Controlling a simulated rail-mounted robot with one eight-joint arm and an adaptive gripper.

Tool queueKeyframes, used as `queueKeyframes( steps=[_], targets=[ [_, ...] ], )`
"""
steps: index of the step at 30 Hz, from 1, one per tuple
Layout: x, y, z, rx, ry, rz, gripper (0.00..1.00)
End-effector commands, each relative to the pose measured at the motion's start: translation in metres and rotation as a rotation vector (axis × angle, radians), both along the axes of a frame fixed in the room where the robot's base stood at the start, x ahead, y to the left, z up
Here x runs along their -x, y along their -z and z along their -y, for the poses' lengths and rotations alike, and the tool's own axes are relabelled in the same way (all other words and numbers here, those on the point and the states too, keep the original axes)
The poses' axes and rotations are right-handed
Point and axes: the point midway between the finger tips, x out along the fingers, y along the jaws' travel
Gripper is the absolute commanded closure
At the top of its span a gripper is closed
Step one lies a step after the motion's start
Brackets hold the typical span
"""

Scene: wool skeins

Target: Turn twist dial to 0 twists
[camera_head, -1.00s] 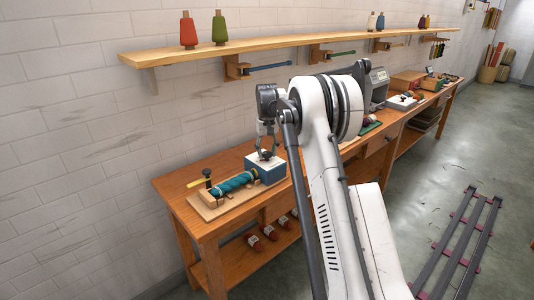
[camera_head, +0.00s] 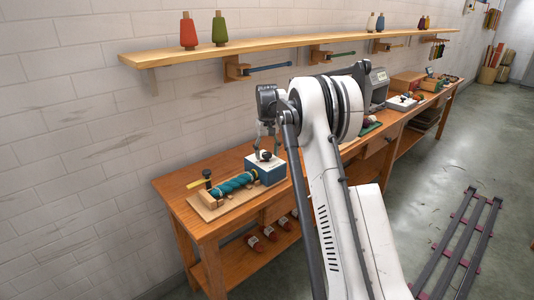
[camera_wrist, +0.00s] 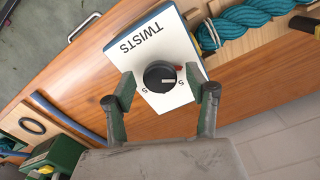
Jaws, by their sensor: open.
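The twist dial is a round black knob (camera_wrist: 160,76) with a pale pointer line, on the white top of a blue box marked TWISTS (camera_wrist: 150,48). The box (camera_head: 266,171) stands on the wooden bench in the head view. My gripper (camera_wrist: 159,84) is open, with one dark finger on each side of the knob in the wrist view and a visible gap around it. In the head view my gripper (camera_head: 267,143) is just above the box and the knob shows below it. A small red mark (camera_wrist: 179,68) lies beside the knob; its small printed characters are hard to read.
A twisted teal skein (camera_head: 235,184) lies on a wooden board beside the box. A black-knobbed post (camera_head: 207,175) stands at its end. The wall shelf (camera_head: 300,38) holds yarn cones. A green item (camera_wrist: 55,155) is at lower left in the wrist view.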

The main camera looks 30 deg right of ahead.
Motion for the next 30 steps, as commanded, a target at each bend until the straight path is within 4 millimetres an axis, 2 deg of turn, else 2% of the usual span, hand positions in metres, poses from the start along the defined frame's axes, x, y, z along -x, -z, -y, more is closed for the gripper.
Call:
queueKeyframes(
  steps=[4, 8, 15, 21, 25, 30],
  targets=[
    [0.000, -0.006, 0.000, 0.000, 0.000, 0.000, 0.48],
    [0.000, -0.024, 0.000, 0.000, 0.000, 0.000, 0.48],
    [0.000, -0.072, 0.000, 0.000, 0.000, 0.000, 0.48],
    [0.000, -0.104, 0.000, 0.000, 0.000, 0.000, 0.48],
    [0.000, -0.115, 0.000, 0.000, 0.000, 0.000, 0.48],
    [0.000, -0.120, 0.000, 0.000, 0.000, 0.000, 0.48]
  ],
)
